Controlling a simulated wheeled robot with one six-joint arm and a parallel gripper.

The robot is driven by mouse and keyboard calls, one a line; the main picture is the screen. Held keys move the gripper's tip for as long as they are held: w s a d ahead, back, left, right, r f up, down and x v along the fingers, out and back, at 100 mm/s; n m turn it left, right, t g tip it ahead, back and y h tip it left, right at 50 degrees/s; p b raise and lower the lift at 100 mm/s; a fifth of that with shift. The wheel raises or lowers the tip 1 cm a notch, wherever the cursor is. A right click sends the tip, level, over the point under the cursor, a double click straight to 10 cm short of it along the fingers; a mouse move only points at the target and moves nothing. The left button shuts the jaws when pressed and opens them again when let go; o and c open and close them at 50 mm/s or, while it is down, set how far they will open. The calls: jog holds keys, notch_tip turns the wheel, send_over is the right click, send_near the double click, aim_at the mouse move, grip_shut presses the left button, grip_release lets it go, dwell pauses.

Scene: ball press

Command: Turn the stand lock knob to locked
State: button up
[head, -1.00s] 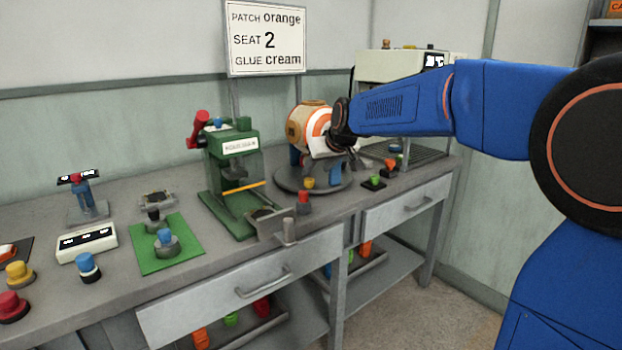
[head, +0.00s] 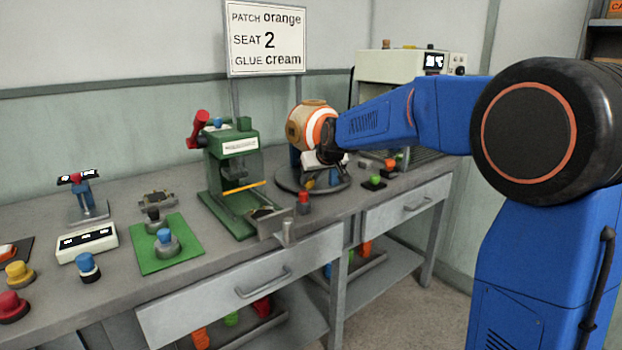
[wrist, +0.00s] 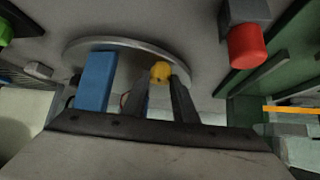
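The yellow knob (wrist: 160,72), which I take to be the stand lock knob, sits at the round turntable stand (wrist: 118,45) and shows between my finger ends in the wrist view. It also shows small, low on the stand, in the head view (head: 309,184). My gripper (wrist: 160,80) points at it with its two dark fingers apart, one on each side. I cannot tell whether they touch the knob. A blue post (wrist: 95,82) of the stand is just left of the fingers. The striped ball (head: 311,122) rests on the stand, partly hidden by my arm.
A red knob (wrist: 246,45) stands to the right in the wrist view. The green press (head: 232,160) is left of the stand. A small block with a green knob (head: 375,181) lies to the right. A sign (head: 266,40) hangs behind.

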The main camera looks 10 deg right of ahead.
jog(key=shift+c, duration=1.4)
jog(key=shift+a+m+h, duration=0.15)
jog(key=shift+m+h, duration=0.25)
jog(key=shift+m, duration=0.1)
jog(key=shift+a+m+h, duration=0.15)
jog(key=shift+m+h, duration=0.75)
jog(key=shift+m, duration=0.25)
jog(key=shift+a+m+h, duration=0.15)
jog(key=shift+m+h, duration=0.75)
jog(key=shift+m, duration=0.25)
jog(key=shift+w+a+m+g+h, duration=0.15)
jog(key=shift+m+g+h, duration=0.45)
jog(key=shift+m+h, duration=0.7)
jog(key=shift+w+a+m+g+h, duration=0.1)
jog(key=shift+m+g+h, duration=0.6)
jog(key=shift+m, duration=1.1)
jog(key=o, duration=1.1)
